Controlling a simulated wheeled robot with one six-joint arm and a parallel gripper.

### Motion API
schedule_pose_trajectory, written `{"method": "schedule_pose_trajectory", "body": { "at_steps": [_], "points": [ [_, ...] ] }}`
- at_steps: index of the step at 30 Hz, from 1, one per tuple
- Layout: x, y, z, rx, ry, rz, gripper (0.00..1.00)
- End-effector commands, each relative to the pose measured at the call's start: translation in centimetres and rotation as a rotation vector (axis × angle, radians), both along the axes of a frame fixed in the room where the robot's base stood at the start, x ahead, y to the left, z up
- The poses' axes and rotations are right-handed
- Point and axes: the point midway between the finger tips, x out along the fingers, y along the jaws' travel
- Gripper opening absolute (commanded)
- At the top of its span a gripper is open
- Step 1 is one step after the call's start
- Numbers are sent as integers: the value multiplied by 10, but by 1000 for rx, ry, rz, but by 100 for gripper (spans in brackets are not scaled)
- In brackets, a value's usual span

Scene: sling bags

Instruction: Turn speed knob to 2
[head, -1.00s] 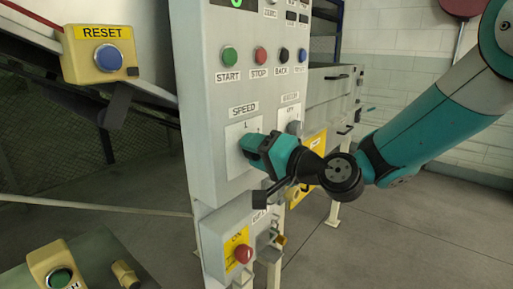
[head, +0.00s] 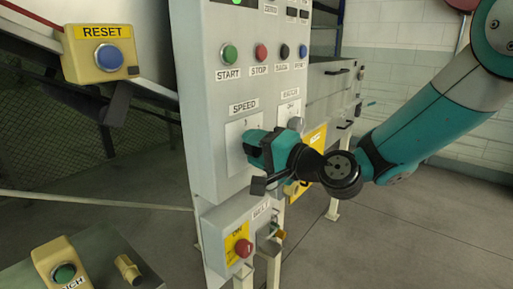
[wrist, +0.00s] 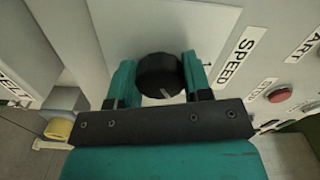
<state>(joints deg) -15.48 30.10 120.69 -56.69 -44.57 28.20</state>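The speed knob (wrist: 160,76) is round and black with a pale pointer line, on a light plate (wrist: 130,38) under the SPEED label (head: 243,106). In the wrist view it sits between the two fingers of my gripper (wrist: 161,80), which appear to press on both its sides. The pale line lies on the knob's edge nearest the gripper body. A small digit shows on the plate beside the right finger. In the head view my gripper (head: 250,147) reaches the plate and hides the knob; the digits above it are too small to read surely.
Start (head: 229,54), stop (head: 261,53), black and blue buttons line the panel above. A second knob (head: 296,125) is close to the right of my gripper. A red button (head: 243,248) on a yellow plate is below. The floor at right is clear.

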Motion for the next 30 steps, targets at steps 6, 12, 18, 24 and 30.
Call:
{"method": "schedule_pose_trajectory", "body": {
  "at_steps": [6,12,18,24,30],
  "points": [
    [-1,0,-1,-2,3,1,71],
    [0,0,-1,-2,1,0,71],
    [-4,-6,-2,-1,2,-1,71],
    [-26,-35,-5,-2,3,-5,71],
    [-58,-77,-6,-2,1,-7,71]
  ]
}}
